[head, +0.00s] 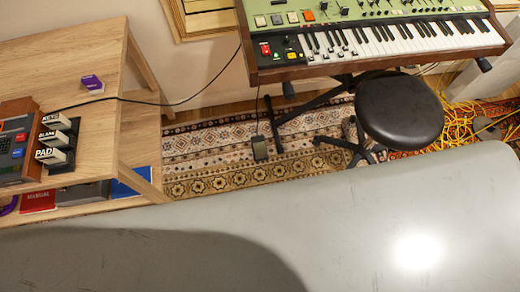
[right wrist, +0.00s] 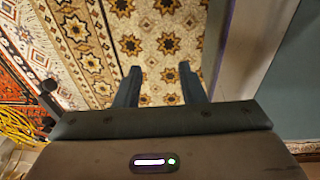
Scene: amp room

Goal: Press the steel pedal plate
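A small dark pedal (head: 260,148) lies on the patterned rug below the keyboard, with a thin cable running up from it. Its plate is too small here to tell whether it is pressed. My right gripper (right wrist: 159,78) shows in the right wrist view with its two dark fingers apart and nothing between them. Patterned rug is visible beyond the fingertips, and the pedal cannot be made out there. My left gripper is in neither view.
A green keyboard (head: 380,40) stands on a dark stand at the back. A round black stool (head: 399,108) is right of the pedal. Yellow cables (head: 462,120) tangle at the far right. A wooden table (head: 95,125) fills the left. Open rug (head: 215,160) lies left of the pedal.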

